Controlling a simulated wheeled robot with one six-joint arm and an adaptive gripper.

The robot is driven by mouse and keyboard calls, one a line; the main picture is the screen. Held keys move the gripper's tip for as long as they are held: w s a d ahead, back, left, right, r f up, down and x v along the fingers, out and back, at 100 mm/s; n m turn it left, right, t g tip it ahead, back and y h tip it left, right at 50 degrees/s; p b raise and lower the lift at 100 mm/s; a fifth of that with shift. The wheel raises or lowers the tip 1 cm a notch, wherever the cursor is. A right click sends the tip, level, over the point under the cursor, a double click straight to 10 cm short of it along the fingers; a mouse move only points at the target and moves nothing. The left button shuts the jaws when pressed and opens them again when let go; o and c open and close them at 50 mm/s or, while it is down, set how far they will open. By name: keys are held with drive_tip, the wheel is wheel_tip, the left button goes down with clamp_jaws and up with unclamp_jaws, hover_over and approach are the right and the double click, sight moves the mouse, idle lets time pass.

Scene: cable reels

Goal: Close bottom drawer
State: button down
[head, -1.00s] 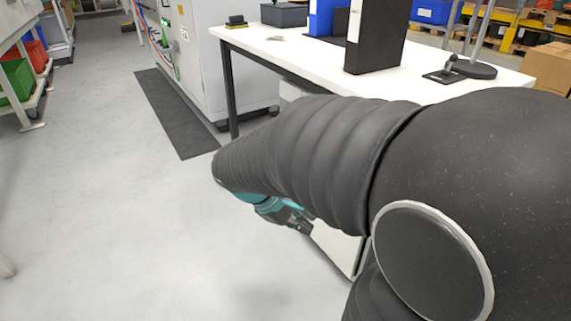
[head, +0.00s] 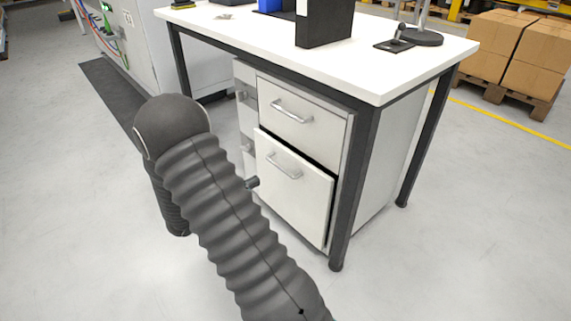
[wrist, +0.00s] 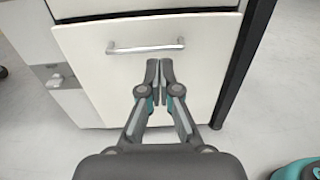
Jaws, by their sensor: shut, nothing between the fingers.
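The bottom drawer (head: 293,196) is a white front with a silver bar handle (head: 284,165), in the cabinet under the workbench. In the head view its front stands slightly proud of the cabinet, with a dark gap along its top edge. In the wrist view the drawer front (wrist: 100,75) fills the middle, with its handle (wrist: 145,48) near the top. My gripper (wrist: 160,72) is shut and empty, its fingertips in front of the drawer just below the handle. I cannot tell whether they touch it. In the head view my arm hides most of the gripper.
The upper drawer (head: 300,118) with its own handle sits above and looks shut. A dark table leg (head: 357,185) stands right of the cabinet. The white workbench top (head: 400,70) overhangs it. Cardboard boxes (head: 540,60) stand at the back right. Floor is clear in front.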

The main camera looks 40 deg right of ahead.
approach(292, 160)
drive_tip(key=d+b, duration=0.1)
drive_tip(key=d, duration=0.6)
drive_tip(key=shift+d, duration=0.1)
drive_tip(key=shift+w+d+n+t, duration=0.1)
drive_tip(key=shift+w+n+t, duration=0.05)
drive_tip(key=shift+n+t, duration=0.15)
